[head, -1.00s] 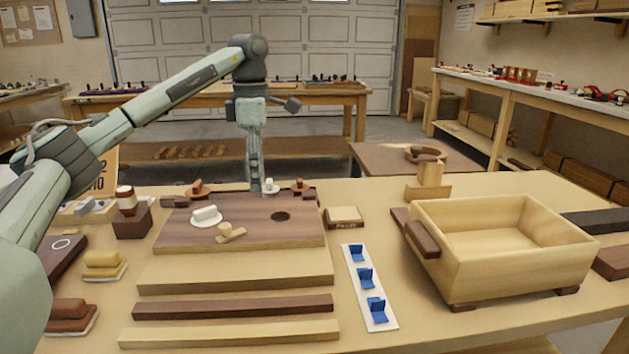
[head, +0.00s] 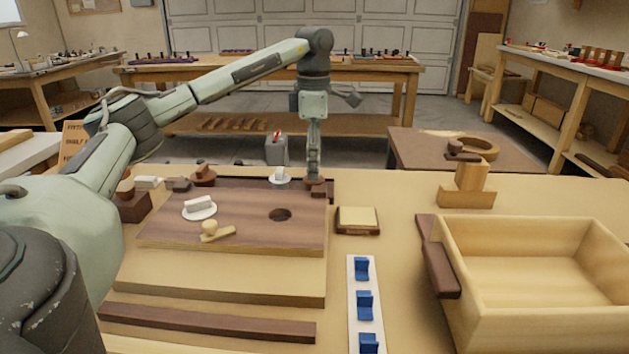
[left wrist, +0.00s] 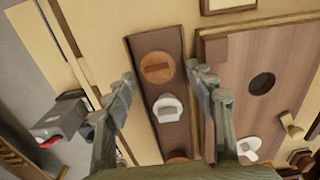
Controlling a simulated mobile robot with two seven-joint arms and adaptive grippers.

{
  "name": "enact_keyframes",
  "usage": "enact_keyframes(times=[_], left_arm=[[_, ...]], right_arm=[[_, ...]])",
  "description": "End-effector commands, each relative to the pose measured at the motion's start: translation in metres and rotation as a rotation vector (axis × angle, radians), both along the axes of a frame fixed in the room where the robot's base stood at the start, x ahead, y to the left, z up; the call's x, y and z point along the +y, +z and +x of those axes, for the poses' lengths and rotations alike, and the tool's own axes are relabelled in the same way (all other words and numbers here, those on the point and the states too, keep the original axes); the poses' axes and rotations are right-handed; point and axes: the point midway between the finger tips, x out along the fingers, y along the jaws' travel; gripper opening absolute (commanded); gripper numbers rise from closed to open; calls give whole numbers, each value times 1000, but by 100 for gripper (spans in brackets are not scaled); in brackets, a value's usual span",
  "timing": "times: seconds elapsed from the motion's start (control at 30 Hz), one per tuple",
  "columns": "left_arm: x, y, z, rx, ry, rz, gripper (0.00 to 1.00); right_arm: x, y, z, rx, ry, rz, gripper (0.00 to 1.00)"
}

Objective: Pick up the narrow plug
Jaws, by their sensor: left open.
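A dark rack (left wrist: 191,132) at the back of the bench holds a row of plugs with grip bars. An orange-brown plug (left wrist: 157,68) sits at one end; it also shows in the head view (head: 314,188). Beside it is a white plug (left wrist: 168,107), also in the head view (head: 279,177), then a brown plug (head: 203,175). I cannot tell for sure which is the narrow plug. My left gripper (head: 313,181) points down above the orange-brown plug's end of the rack. In the left wrist view its open, empty fingers (left wrist: 162,92) straddle the rack. My right gripper is not in view.
A brown board (head: 160,233) with a round hole (head: 280,214) bears a white plug (head: 200,207) and a pale wooden piece (head: 213,231). A wooden box (head: 437,250) stands right; a white strip (head: 352,338) with blue clips lies before it.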

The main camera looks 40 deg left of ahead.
Motion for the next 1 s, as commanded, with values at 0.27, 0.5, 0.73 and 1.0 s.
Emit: enact_keyframes(times=[0.27,0.5,0.73,1.0], left_arm=[[2,-35,0,1,0,1,55],[2,-36,0,0,1,0,55],[2,-36,0,0,1,0,28],[2,-36,0,0,1,0,24]], right_arm=[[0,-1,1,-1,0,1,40],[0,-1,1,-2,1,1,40],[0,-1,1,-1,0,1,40],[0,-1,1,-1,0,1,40]])
